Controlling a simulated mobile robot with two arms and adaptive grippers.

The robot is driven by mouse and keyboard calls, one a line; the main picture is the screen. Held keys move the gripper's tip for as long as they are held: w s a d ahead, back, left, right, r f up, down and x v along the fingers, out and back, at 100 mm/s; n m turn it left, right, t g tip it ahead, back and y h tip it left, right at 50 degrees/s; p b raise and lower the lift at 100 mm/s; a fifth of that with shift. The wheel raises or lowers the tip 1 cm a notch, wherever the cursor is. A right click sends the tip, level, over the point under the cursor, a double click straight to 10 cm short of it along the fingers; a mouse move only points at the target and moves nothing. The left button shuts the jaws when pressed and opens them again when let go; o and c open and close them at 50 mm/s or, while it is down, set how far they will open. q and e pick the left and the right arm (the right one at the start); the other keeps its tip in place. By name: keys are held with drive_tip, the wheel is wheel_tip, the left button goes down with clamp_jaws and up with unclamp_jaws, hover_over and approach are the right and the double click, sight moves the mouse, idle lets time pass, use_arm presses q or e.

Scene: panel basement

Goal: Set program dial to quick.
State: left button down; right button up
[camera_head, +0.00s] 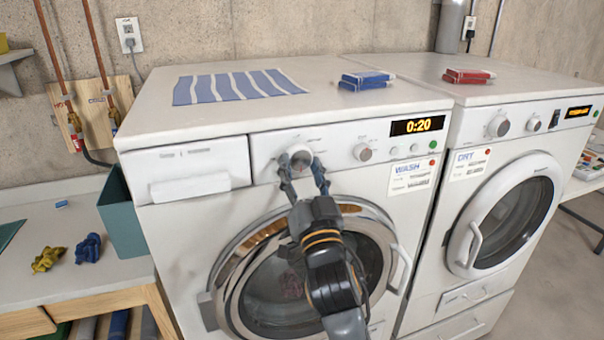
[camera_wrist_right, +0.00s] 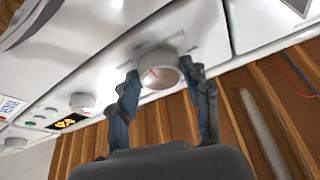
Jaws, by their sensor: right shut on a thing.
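The washer (camera_head: 190,235) stands in front of me, marked WASH, with its display (camera_head: 417,125) reading 0:20. The program dial (camera_head: 297,152) is the round knob at the left of its panel, beside the drawer. My right gripper (camera_head: 302,170) reaches up to this dial with a finger on each side, shut on it. The small print around the dial is too blurred to read. My left gripper is not in view.
A smaller knob (camera_head: 362,152) and buttons lie right of the dial. The dryer (camera_head: 510,190) stands to the right. A striped cloth (camera_head: 235,86), a blue box (camera_head: 367,80) and a red box (camera_head: 468,75) lie on top. A teal bin (camera_head: 122,215) stands at left.

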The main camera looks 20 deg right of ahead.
drive_tip(key=o, duration=1.1)
drive_tip(key=shift+o, duration=0.2)
drive_tip(key=shift+s+f, duration=0.1)
drive_tip(key=v, duration=0.7)
drive_tip(key=shift+s, duration=0.1)
